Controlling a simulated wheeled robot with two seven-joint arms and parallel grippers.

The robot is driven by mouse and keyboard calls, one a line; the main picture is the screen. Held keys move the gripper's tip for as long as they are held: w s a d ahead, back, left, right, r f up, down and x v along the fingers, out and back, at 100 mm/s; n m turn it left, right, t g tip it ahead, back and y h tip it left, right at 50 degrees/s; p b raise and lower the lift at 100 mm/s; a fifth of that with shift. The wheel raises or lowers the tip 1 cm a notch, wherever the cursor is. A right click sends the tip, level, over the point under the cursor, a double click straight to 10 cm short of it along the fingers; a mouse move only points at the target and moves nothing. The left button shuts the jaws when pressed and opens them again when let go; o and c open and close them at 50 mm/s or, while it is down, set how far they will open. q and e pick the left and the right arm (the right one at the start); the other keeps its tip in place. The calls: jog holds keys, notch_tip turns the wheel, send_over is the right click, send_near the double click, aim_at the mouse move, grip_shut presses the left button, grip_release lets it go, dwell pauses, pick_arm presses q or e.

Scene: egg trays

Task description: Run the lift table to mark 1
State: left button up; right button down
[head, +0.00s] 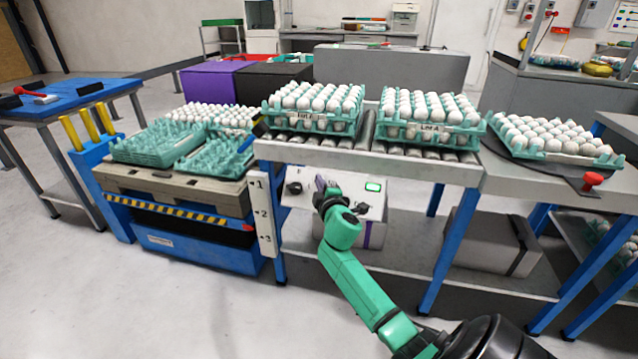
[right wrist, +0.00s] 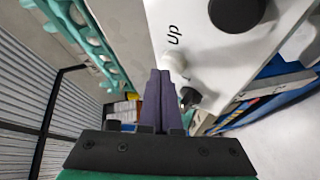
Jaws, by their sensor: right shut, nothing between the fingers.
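The lift table (head: 185,240) stands at the left with a pallet (head: 170,187) on it. A white plate (head: 263,215) beside it carries marks 1, 2 and 3. A red pointer (head: 248,228) on the lift table appears level with the stretch between marks 2 and 3. The control box (head: 372,208) has dark knobs and a green-lit display (head: 373,187). My right gripper (head: 321,184) is shut and empty at its face. In the right wrist view, the fingertips (right wrist: 160,75) are close to a white button (right wrist: 175,62) by the word "Up"; contact is unclear.
Egg trays (head: 155,145) stand on the pallet. Loaded tray stacks (head: 313,122) sit on the roller conveyor (head: 340,142) above the box. A round table with a red knob (head: 593,180) is at the right. A blue post (head: 433,250) stands right of my forearm.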

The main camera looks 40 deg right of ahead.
pick_arm(q)
jog(key=shift+f+b, duration=0.45)
jog(key=shift+b, duration=0.05)
dwell(0.7)
dwell(6.2)
jog(key=shift+r+p, duration=0.8)
jog(key=shift+p, duration=0.05)
